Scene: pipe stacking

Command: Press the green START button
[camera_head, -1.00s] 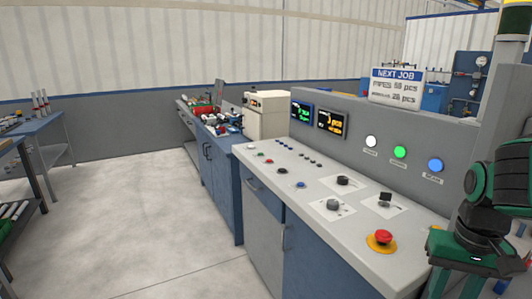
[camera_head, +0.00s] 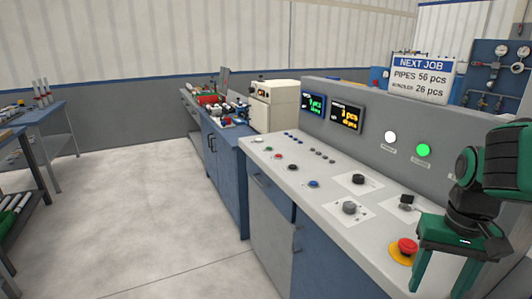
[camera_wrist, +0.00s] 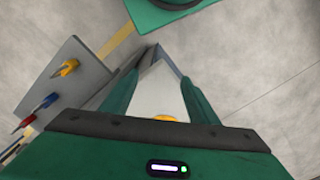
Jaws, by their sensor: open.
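The control console (camera_head: 335,205) has a sloping top with a row of small buttons near its left end. One small button there looks green (camera_head: 268,149), but it is too small to read a label. A lit green round lamp (camera_head: 423,149) is on the upright back panel. My gripper (camera_head: 441,284) is at the console's near right end, beside the red emergency knob (camera_head: 406,246), well away from the small buttons. It is open and empty; its two fingers also show in the wrist view (camera_wrist: 165,75).
Black knobs (camera_head: 349,208) stand up from the console top. Two small displays (camera_head: 346,116) and a white lamp (camera_head: 390,137) are on the back panel. A blue workbench (camera_head: 225,170) adjoins the console's far end. The floor (camera_head: 130,200) to the left is clear.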

